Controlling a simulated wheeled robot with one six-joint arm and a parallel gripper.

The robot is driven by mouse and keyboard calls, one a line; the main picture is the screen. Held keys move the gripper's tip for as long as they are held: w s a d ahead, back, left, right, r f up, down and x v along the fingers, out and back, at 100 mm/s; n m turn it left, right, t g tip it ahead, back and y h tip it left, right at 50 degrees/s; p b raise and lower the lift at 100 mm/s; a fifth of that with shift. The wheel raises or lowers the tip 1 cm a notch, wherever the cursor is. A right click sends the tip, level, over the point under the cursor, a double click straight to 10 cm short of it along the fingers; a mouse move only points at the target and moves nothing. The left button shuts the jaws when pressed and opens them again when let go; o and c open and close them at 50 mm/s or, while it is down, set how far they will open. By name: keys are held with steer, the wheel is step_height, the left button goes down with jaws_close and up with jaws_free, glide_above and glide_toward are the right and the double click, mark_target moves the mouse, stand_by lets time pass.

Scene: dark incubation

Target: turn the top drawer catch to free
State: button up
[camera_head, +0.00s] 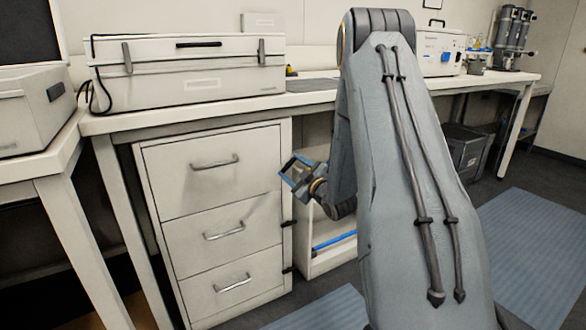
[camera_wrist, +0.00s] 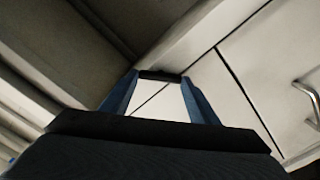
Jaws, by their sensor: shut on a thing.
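The white cabinet has a top drawer (camera_head: 210,170) with a metal handle, and the drawer looks closed. My gripper (camera_head: 288,172) is at the cabinet's right front edge, level with the top drawer. In the wrist view my gripper's blue fingers (camera_wrist: 160,84) are shut on a short black bar, the top drawer catch (camera_wrist: 160,75), which spans between the fingertips. The catch is hidden behind the gripper in the head view. Its exact turn is hard to judge.
Black catches for the middle drawer (camera_head: 289,223) and bottom drawer (camera_head: 287,270) sit lower on the same edge. A white case (camera_head: 190,85) stands on the bench above. An open shelf (camera_head: 325,262) with a blue strip is right of the cabinet.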

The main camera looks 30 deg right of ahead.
steer(key=n, duration=0.5)
steer(key=shift+f+n, duration=0.1)
steer(key=shift+n, duration=0.2)
steer(key=shift+a+f+n+b, duration=0.1)
steer(key=shift+n+b, duration=0.35)
steer(key=shift+n, duration=1.75)
steer(key=o, duration=1)
steer(key=shift+o, duration=0.2)
steer(key=shift+s, duration=0.1)
steer(key=s+p, duration=0.1)
steer(key=s, duration=0.6)
steer(key=shift+s, duration=0.35)
